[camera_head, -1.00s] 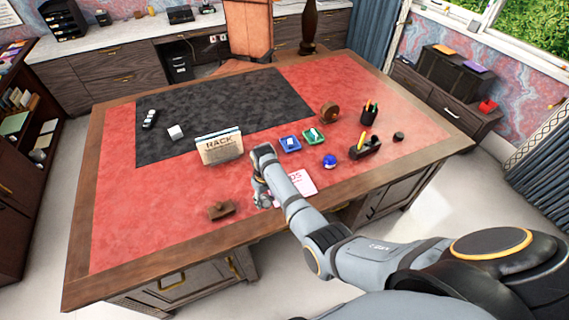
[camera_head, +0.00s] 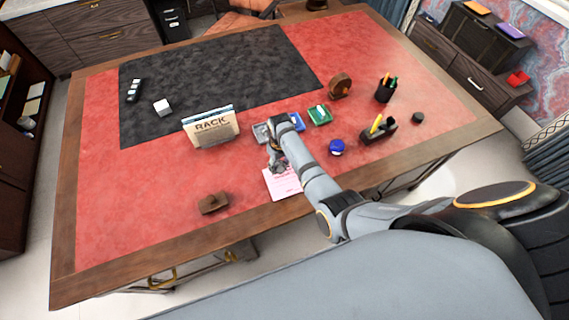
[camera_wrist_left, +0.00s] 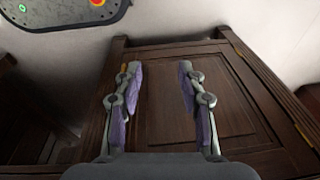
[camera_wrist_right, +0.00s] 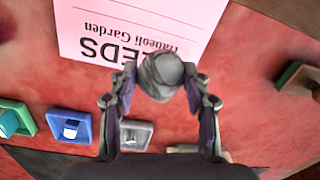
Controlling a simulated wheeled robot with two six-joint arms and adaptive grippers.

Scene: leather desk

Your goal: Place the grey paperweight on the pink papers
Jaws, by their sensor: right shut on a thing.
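The grey paperweight (camera_wrist_right: 161,76), a rounded stone, is held between the fingers of my right gripper (camera_wrist_right: 157,80) in the right wrist view. The pink papers (camera_wrist_right: 135,22), with printed black text, lie on the red desk, partly behind the stone in that view. In the head view the papers (camera_head: 283,184) lie near the desk's front edge, and my right gripper (camera_head: 277,166) is over their far edge. I cannot tell the exact height of the stone. My left gripper (camera_wrist_left: 160,90) is open and empty, facing a dark wooden panel below the desk top.
Grey (camera_head: 261,132), blue (camera_head: 297,122) and green (camera_head: 320,115) trays stand just behind the papers. A book rack (camera_head: 210,127) is at their left. A brown wooden object (camera_head: 213,203) lies left of the papers; a blue round object (camera_head: 336,147) and a black pen holder (camera_head: 379,132) are right.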

